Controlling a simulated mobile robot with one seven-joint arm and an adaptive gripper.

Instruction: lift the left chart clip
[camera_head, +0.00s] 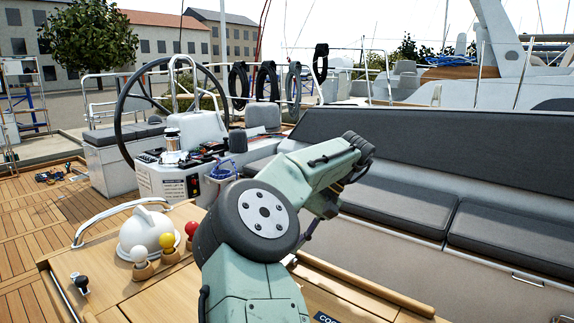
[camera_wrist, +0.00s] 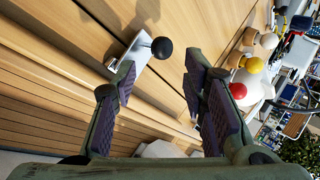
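A chart clip with a round black knob (camera_wrist: 161,47) and a pale metal plate (camera_wrist: 133,52) lies on the wooden table top in the wrist view. My gripper (camera_wrist: 160,64) is open, its two dark-padded fingers apart, with the knob showing in the gap just beyond the fingertips. The left finger overlaps the near end of the plate; I cannot tell whether it touches. In the head view a small dark-knobbed clip (camera_head: 81,284) sits near the table's left edge. I cannot tell whether both views show the same clip. My gripper is not visible in the head view.
White, yellow and red knobs (camera_head: 168,243) stand on the table by a white dome (camera_head: 146,229) with a metal rail. They also show right of my fingers in the wrist view (camera_wrist: 252,66). The steering wheel and console (camera_head: 175,172) stand behind; a grey bench (camera_head: 400,205) lies right.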

